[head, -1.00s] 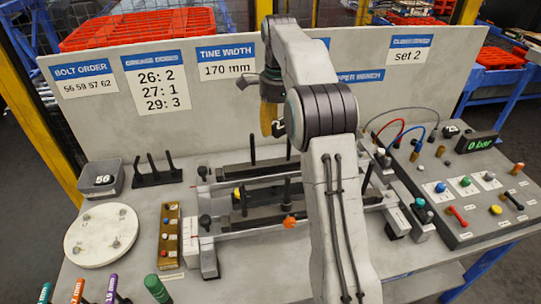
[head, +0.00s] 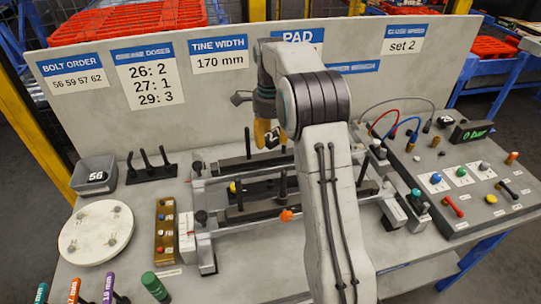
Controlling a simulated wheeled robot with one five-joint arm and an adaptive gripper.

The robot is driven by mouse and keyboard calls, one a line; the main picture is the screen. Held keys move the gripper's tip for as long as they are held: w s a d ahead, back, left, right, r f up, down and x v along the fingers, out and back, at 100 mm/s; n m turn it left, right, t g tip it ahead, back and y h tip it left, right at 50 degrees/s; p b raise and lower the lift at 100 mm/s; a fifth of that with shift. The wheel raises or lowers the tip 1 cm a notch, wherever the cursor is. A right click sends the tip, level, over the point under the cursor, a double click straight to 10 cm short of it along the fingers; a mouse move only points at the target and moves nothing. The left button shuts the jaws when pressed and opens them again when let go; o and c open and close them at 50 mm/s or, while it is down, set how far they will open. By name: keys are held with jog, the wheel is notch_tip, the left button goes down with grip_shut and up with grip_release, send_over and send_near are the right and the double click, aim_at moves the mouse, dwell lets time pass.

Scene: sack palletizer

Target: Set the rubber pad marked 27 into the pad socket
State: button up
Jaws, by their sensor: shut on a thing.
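My gripper (head: 272,141) hangs from my arm near the picture's middle, above the back part of the fork fixture (head: 226,190). It is shut on a small dark piece with a pale mark, largely hidden by the fingers and my arm. I cannot read a 27 on it. A dark piece marked 56 (head: 97,177) lies in the grey bin (head: 82,187) at the left. Another dark piece with a white marking (head: 446,120) sits at the back of the right console; its number is too small to read. I cannot make out the pad socket; my arm covers part of the fixture.
A tall black post (head: 248,143) stands close to my gripper. A round white plate (head: 88,236), a black peg rack (head: 150,168) and a brown block with coloured knobs (head: 165,232) lie at the left. The console (head: 440,180) with hoses stands at the right. A sign board (head: 125,120) closes the back.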

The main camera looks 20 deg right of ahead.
notch_tip(320, 180, down, 7)
jog(key=b, duration=0.8)
send_over(267, 185)
jog(key=d, duration=0.1)
notch_tip(267, 185, down, 6)
jog(key=shift+s+r, duration=0.1)
jog(key=shift+r, duration=0.25)
jog(key=shift+p, duration=0.45)
jog(key=shift+w+a+p, duration=0.25)
jog(key=shift+a+p, duration=0.2)
jog(key=shift+p, duration=0.4)
jog(key=shift+f+b, duration=1.4)
jog(key=shift+f, duration=0.85)
dwell(1.8)
jog(key=o, duration=1.2)
jog(key=shift+o, duration=0.2)
